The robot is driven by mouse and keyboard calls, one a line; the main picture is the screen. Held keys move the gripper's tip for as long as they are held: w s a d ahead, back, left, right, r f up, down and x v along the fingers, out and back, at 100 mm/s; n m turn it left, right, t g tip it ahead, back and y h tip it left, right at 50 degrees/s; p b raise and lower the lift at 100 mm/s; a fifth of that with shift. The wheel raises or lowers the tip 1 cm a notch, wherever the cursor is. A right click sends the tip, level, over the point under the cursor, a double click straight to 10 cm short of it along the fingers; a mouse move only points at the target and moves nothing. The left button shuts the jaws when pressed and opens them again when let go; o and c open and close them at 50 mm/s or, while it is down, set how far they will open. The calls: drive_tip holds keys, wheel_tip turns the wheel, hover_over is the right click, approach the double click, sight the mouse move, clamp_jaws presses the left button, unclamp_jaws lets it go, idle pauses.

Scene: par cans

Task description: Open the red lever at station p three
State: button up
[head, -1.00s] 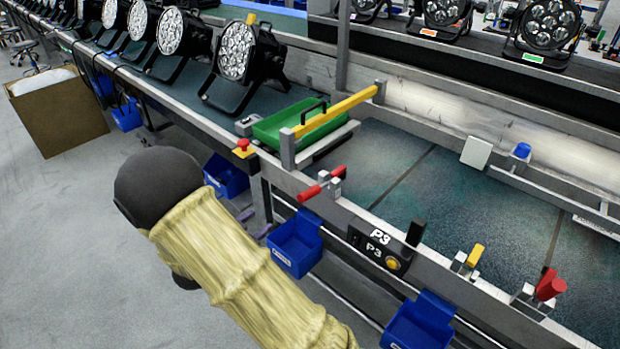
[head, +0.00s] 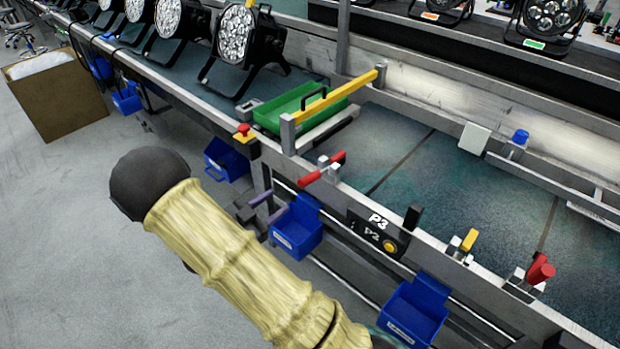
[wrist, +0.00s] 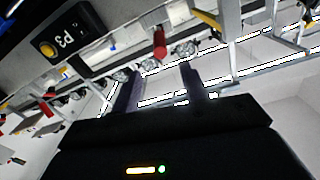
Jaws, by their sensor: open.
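A lever with red handles (head: 322,169) on a pale clamp block sits on the bench's front rail, left of the black P3 panel (head: 372,234) with its yellow button. A red lever in the wrist view (wrist: 160,43) stands beyond the fingers, and the P3 panel (wrist: 68,38) is at upper left there. Another red lever (head: 540,268) is on the rail at far right. My gripper (head: 272,204) is below and left of the nearer red lever, partly hidden by my arm. In the wrist view its two dark fingers (wrist: 161,86) are apart with nothing held between them.
Blue bins (head: 297,230) hang under the rail. A red stop button (head: 243,130), a yellow bar (head: 336,97) and a green tray (head: 290,110) are to the upper left. A black lever (head: 412,217) and a yellow lever (head: 468,240) stand right of P3.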

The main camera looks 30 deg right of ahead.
sight(321, 171)
drive_tip(key=x, duration=1.3)
drive_tip(key=shift+d, duration=0.2)
clamp_jaws()
